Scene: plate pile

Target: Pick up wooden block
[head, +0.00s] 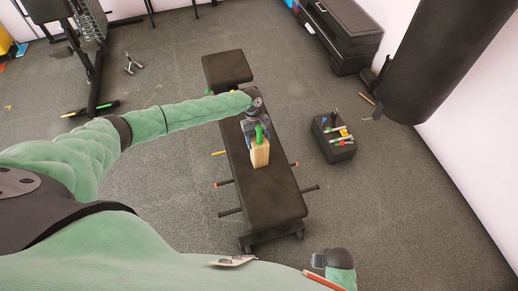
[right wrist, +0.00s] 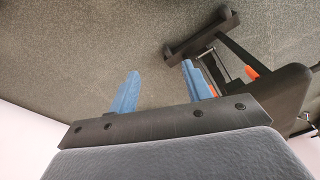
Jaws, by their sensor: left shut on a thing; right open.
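The wooden block (head: 260,154) is a pale, upright block over the black padded bench in the head view. A green thing (head: 259,133) shows at its top. My left gripper (head: 256,138) is above the bench and shut on the block, with its blue fingers at the block's upper part. I cannot tell whether the block touches the bench. My right gripper (right wrist: 160,90) shows in the right wrist view with its two blue fingers apart and nothing between them.
The black bench (head: 275,200) stands mid-floor with bars sticking out at its sides. A dark box (head: 335,148) with small coloured things on it stands to its right. A punching bag (head: 435,55) hangs at upper right. A rack stands at upper left.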

